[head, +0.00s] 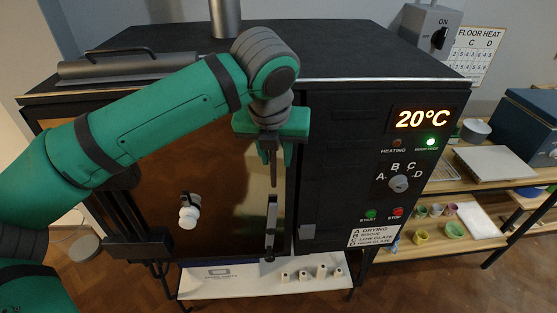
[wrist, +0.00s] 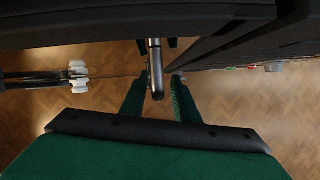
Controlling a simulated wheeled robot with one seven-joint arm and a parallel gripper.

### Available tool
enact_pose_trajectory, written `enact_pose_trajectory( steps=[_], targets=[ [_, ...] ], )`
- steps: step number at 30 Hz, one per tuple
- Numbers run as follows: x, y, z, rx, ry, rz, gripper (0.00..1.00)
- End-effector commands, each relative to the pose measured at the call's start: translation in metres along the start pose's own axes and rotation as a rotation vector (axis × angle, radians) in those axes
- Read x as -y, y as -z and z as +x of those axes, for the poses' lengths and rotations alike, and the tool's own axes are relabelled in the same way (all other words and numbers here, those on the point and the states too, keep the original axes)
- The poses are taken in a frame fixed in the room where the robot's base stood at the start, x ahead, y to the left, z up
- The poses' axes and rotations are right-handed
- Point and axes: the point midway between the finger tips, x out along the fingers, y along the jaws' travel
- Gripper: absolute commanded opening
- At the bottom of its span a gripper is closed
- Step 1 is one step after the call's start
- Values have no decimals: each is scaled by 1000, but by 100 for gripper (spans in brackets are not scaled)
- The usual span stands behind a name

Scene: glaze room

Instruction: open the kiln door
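The kiln (head: 330,60) is a big black box. Its glossy brown door (head: 225,225) looks shut, with a white plug (head: 188,217) on it. The upright metal door handle (head: 271,220) is near the door's right edge. My gripper (head: 271,160) points down at the upper part of the handle; my arm hides the door's top left. In the wrist view, the fingers of my gripper (wrist: 161,88) are apart, with the handle (wrist: 156,70) between them. A gap shows beside the handle, so it does not look clamped.
The control panel (head: 398,180) right of the door reads 20°C, with a green light lit. A shelf (head: 490,175) with pots and trays stands at the right. A white board with small blocks (head: 230,283) lies below the door. Wooden floor (wrist: 230,110) shows below my gripper.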

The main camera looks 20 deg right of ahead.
Motion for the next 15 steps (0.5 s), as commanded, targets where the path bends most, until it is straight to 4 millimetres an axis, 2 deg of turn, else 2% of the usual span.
enact_pose_trajectory(
  steps=[6,15],
  targets=[
    [0,0,22,-1,1,-1,28],
    [6,-1,27,1,4,9,28]
  ],
)
